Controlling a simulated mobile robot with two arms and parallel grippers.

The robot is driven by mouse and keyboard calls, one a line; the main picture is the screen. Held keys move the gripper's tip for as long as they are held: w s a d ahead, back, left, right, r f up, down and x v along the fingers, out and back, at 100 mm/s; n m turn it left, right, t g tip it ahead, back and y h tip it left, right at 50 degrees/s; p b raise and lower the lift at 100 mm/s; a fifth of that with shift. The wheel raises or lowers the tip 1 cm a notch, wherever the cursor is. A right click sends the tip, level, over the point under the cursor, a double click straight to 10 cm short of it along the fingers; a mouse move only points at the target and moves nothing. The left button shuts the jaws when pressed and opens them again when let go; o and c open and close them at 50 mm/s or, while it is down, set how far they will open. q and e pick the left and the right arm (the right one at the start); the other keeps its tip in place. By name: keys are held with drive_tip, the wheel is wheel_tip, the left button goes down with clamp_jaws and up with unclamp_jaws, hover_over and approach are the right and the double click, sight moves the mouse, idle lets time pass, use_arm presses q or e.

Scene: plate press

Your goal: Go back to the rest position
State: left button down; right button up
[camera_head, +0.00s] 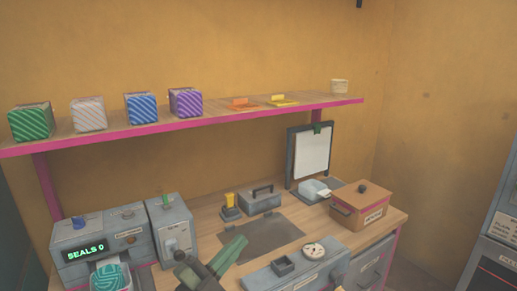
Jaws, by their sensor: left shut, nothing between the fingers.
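My left gripper (233,248) shows at the bottom middle, with greenish fingers angled up and to the right. Its fingers are together and hold nothing. It is in front of the dark grey mat (268,240) on the wooden table and hides part of it. I cannot tell how high above the table it is. My right gripper is not in view.
A grey machine (75,238) reading "SEALS 0" stands at left, with a teal-patterned item at its front. A grey console (280,283), a lidded brown box (366,203) and a clipboard (312,155) are at right. Striped boxes stand on the shelf (220,118).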

use_arm(q)
drive_tip(key=a+f+n+t+y, duration=0.3)
drive_tip(key=a+f+n+y, duration=0.2)
drive_tip(key=a+n+y, duration=0.4)
drive_tip(key=s+a+f+n+g+y, duration=0.3)
drive_tip(key=s+f+n, duration=0.1)
drive_tip(key=f, duration=0.3)
drive_tip(key=s+a+f+n+g+y, duration=0.3)
drive_tip(key=s+a+f+n+g, duration=0.1)
drive_tip(key=s+f, duration=0.15)
drive_tip(key=s+f+n+g+h, duration=0.1)
drive_tip(key=s+f+g, duration=0.45)
drive_tip(key=s, duration=0.55)
drive_tip(key=s+f+g, duration=0.4)
drive_tip(key=s+f, duration=0.2)
drive_tip(key=s, duration=0.4)
wheel_tip(320, 180, down, 24)
drive_tip(key=s+a+f+g, duration=0.2)
drive_tip(key=s+f, duration=1.6)
drive_tip(key=shift+s+a, duration=0.15)
drive_tip(key=shift+a, duration=0.1)
